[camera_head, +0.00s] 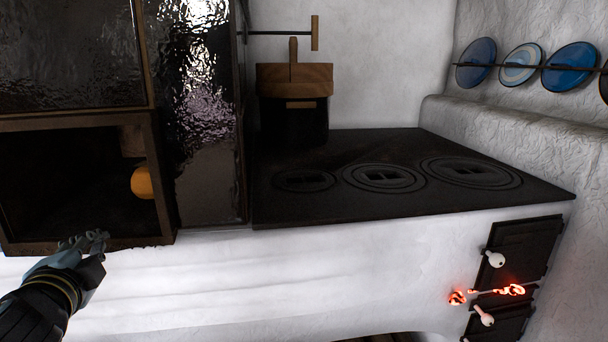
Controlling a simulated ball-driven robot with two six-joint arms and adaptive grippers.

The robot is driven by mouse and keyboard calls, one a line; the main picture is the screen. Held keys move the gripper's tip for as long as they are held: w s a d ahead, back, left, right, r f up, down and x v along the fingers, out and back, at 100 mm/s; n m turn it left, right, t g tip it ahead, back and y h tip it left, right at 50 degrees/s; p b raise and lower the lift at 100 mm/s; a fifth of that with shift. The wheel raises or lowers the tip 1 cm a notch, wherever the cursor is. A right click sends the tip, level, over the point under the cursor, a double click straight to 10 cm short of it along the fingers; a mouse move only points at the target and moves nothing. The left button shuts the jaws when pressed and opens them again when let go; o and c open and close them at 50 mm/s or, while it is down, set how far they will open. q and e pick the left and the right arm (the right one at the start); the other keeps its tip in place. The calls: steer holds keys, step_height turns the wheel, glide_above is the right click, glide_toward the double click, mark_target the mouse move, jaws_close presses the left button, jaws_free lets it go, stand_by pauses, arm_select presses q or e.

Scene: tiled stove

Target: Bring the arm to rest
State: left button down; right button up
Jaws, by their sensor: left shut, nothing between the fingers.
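My left gripper (86,241) comes in from the lower left. It is shut and empty, just in front of the lower edge of an open dark niche (60,180) in the tiled stove. An orange round thing (143,183) sits inside the niche at its right side, apart from the gripper. My right gripper is not in view.
The black stove top (400,205) with several round plates lies right of the glossy dark tiles (205,120). A wooden-topped box (294,80) stands at its back. Dark doors (515,255) with white knobs and a red glow are lower right. Blue plates (476,62) hang on the right wall.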

arm_select(q)
steer(key=s+d+f+n+g+h, duration=0.2)
steer(key=s+d+f+n+g, duration=0.15)
steer(key=s, duration=0.65)
steer(key=s+d+f+n+g+h, duration=0.1)
steer(key=s+d+f+n+g, duration=0.3)
steer(key=s, duration=0.5)
steer(key=s+d+f+n+g+h, duration=0.25)
steer(key=s+g, duration=0.25)
steer(key=s, duration=0.5)
steer(key=s+a+f+p, duration=0.1)
steer(key=s+f, duration=0.1)
steer(key=f, duration=1)
steer(key=s+a+f+p, duration=0.1)
steer(key=a+f, duration=0.1)
steer(key=f, duration=0.9)
steer(key=s+f+g+p, duration=0.2)
steer(key=s+f, duration=1.1)
steer(key=s, duration=0.5)
steer(key=shift+a+n, duration=0.3)
steer(key=shift+a, duration=0.05)
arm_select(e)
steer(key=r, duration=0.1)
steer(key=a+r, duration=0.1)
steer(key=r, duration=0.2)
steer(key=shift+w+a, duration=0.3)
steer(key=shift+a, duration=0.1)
arm_select(q)
steer(key=shift+f, duration=0.1)
